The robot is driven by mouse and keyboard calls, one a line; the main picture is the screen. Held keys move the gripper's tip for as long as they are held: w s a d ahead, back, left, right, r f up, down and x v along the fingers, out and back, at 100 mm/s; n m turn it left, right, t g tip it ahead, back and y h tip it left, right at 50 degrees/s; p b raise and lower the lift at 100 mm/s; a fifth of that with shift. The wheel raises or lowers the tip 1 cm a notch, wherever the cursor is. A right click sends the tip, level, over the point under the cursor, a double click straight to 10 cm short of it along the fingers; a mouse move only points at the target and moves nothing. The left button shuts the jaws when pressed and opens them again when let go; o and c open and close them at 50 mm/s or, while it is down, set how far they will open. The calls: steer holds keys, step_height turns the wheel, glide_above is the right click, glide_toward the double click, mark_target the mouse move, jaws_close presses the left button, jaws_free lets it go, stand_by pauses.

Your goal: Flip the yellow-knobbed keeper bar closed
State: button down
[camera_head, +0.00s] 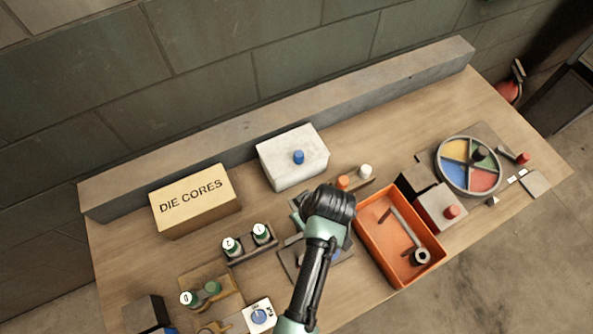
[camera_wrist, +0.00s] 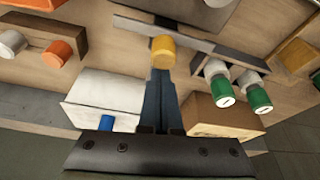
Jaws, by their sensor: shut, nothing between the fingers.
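A yellow knob (camera_wrist: 163,50) shows in the wrist view, upper middle, beside a long grey bar (camera_wrist: 205,46) that runs from upper left to right. I take this as the keeper bar; its hinge is not clear. My gripper (camera_wrist: 161,75) is shut and empty. Its fingertips lie just below the knob in the picture; I cannot tell whether they touch it. In the head view my dark wrist (camera_head: 328,203) covers the knob, and part of a grey fixture (camera_head: 290,257) shows beneath the arm.
A white block with a blue knob (camera_head: 298,157) and the DIE CORES box (camera_head: 195,201) stand behind. Green-and-white cylinders (camera_head: 231,246) sit to the left. An orange tray (camera_head: 371,236) holding a tool is close on the right. A segmented round dish (camera_head: 440,168) is farther right.

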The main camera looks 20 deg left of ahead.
steer(key=s+d+p, duration=0.1)
steer(key=s+d, duration=0.1)
steer(key=s+d+p, duration=0.2)
steer(key=d, duration=0.1)
steer(key=shift+r, duration=0.1)
steer(key=shift+d, duration=0.1)
stand_by(0.3)
steer(key=a, duration=0.1)
steer(key=w+a, duration=0.2)
steer(key=shift+a+r, duration=0.3)
steer(key=v, duration=0.9)
steer(key=shift+s+r, duration=0.15)
steer(key=shift+d, duration=0.1)
